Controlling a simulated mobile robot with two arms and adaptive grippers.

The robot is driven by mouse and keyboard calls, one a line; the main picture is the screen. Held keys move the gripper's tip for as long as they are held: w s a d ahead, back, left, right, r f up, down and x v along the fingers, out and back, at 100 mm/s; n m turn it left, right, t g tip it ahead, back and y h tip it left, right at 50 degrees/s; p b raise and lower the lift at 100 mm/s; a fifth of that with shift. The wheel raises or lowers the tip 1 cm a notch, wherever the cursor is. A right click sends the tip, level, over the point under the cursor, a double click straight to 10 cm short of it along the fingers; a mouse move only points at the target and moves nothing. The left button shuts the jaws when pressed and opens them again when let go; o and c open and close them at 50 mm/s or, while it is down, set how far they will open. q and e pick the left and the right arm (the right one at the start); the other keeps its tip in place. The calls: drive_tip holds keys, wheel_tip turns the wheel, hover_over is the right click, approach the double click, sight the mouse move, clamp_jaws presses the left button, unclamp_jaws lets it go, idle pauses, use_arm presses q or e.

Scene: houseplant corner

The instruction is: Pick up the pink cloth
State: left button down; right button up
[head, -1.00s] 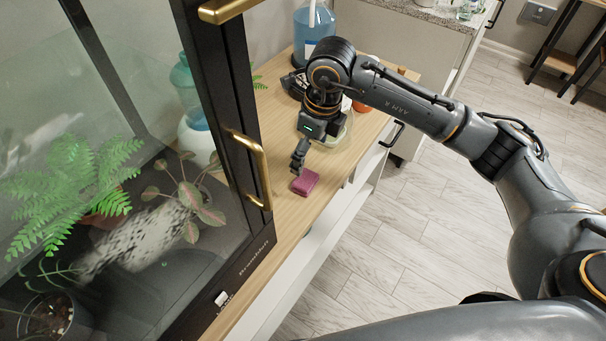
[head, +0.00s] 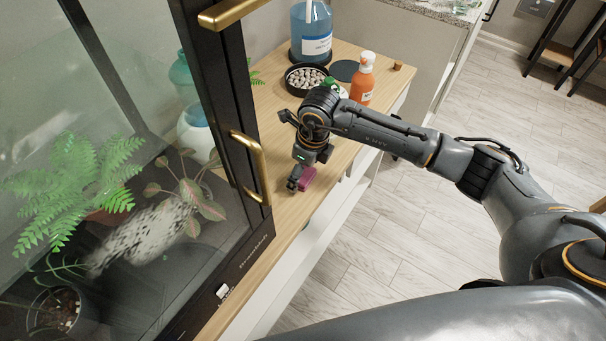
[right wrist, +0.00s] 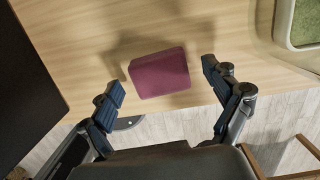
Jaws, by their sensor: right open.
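The pink cloth (head: 307,177) is a small folded, block-like dark pink piece. It lies on the wooden counter top near its front edge, to the right of the glass cabinet. My right gripper (head: 296,184) is just above and beside it in the head view and partly hides it. In the right wrist view the cloth (right wrist: 159,73) lies ahead of and between the two fingertips of the open right gripper (right wrist: 162,82), with gaps on both sides. The jaws hold nothing. My left gripper is not in view.
The glass cabinet with a brass handle (head: 251,165) stands close on the left. Behind my arm are a bowl of pebbles (head: 306,77), an orange bottle (head: 362,82) and a blue jug (head: 312,35). A green-filled tray (right wrist: 304,22) shows in the wrist view. The counter's front edge is close.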

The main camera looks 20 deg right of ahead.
sight(304, 174)
drive_tip(key=c, duration=1)
drive_tip(key=shift+c, duration=0.2)
wheel_tip(304, 174, up, 10)
drive_tip(key=b, duration=0.1)
